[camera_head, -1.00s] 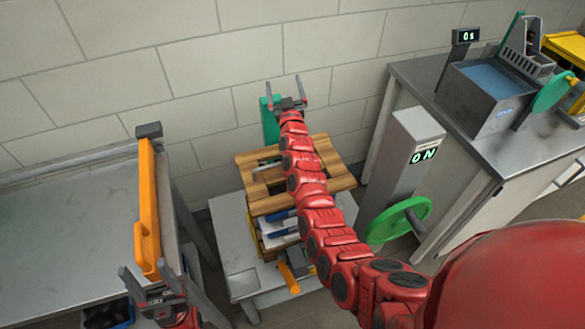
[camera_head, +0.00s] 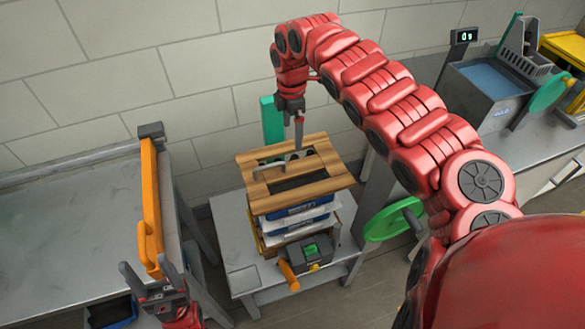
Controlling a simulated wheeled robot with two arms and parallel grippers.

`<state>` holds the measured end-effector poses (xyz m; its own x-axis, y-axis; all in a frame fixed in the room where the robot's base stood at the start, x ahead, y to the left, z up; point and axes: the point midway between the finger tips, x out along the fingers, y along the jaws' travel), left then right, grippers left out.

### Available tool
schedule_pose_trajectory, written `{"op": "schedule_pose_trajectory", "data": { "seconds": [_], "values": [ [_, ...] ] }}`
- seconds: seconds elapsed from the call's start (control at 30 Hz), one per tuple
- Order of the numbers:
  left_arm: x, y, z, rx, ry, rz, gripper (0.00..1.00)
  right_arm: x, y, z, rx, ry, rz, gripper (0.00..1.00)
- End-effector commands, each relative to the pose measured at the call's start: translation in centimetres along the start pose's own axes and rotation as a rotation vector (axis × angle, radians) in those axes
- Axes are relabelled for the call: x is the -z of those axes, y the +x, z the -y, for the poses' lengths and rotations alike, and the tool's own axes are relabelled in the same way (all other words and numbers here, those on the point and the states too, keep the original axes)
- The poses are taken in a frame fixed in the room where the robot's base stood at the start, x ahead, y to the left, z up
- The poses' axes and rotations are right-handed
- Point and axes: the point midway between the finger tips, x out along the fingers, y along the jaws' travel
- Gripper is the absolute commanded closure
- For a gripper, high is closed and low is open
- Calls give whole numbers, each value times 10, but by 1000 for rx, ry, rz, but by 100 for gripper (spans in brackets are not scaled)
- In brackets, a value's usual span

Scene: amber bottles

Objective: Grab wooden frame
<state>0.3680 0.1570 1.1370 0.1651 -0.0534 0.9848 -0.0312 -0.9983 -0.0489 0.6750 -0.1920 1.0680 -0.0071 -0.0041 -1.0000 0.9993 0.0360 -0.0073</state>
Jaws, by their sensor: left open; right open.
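The wooden frame (camera_head: 318,187) is a light brown rectangle with an open middle. It lies on top of a stack on a small grey table in the centre of the head view. My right gripper (camera_head: 298,145) hangs from above, pointing down over the back part of the frame, with its jaws open and nothing held. Whether a finger touches the frame or reaches into its opening, I cannot tell. My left gripper (camera_head: 150,272) is open and empty at the lower left, beside the orange handle bar (camera_head: 149,210) of the left table.
Under the frame are blue and white layers (camera_head: 298,218). A small device with a green display (camera_head: 311,251) and an orange handle (camera_head: 289,277) sit in front. A green wheel (camera_head: 393,220) is at the right. The left table (camera_head: 75,225) has clear room.

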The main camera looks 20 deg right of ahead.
Motion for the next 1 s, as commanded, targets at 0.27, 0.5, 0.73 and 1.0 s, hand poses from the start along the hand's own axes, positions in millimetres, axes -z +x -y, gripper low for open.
{"op": "schedule_pose_trajectory", "data": {
  "seconds": [0.27,0.5,0.73,1.0],
  "values": [
    [3,18,1,0,0,0,38,2,45,0,3,1,-4,0],
    [5,30,2,0,0,0,38,3,92,-1,-1,2,-9,0],
    [6,33,2,0,0,0,38,2,107,-2,-6,1,-4,0],
    [8,50,2,0,0,0,38,2,132,-4,-6,1,-9,0]
  ]
}}
